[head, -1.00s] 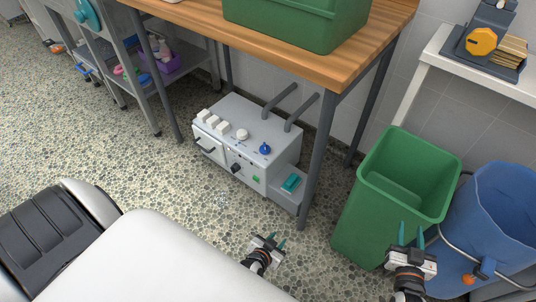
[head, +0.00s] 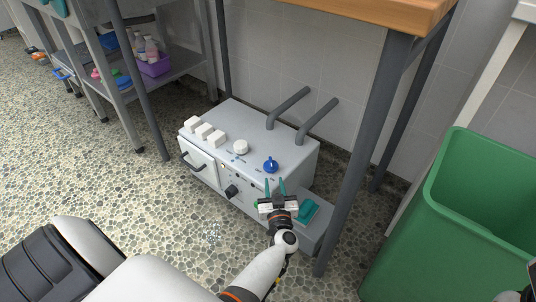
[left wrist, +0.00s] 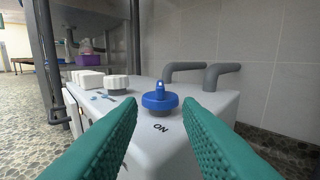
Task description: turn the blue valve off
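The blue valve (head: 270,165) is a round knob with a raised grip on the top of a light grey machine box (head: 225,125) under the wooden table. In the left wrist view the blue valve (left wrist: 160,98) stands ahead, between my green fingers in the picture, with the word "ON" printed in front of it. My left gripper (head: 275,187) is open and empty, just short of the valve and not touching it. It also shows in the left wrist view (left wrist: 160,125). Only a sliver of what may be my right gripper shows at the head view's right edge.
A white knob (head: 240,147) and white blocks (head: 204,131) sit left of the valve. Two grey pipes (head: 300,110) rise behind it. A table leg (head: 365,130) and green bin (head: 460,220) stand to the right. Pebbled floor lies open on the left.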

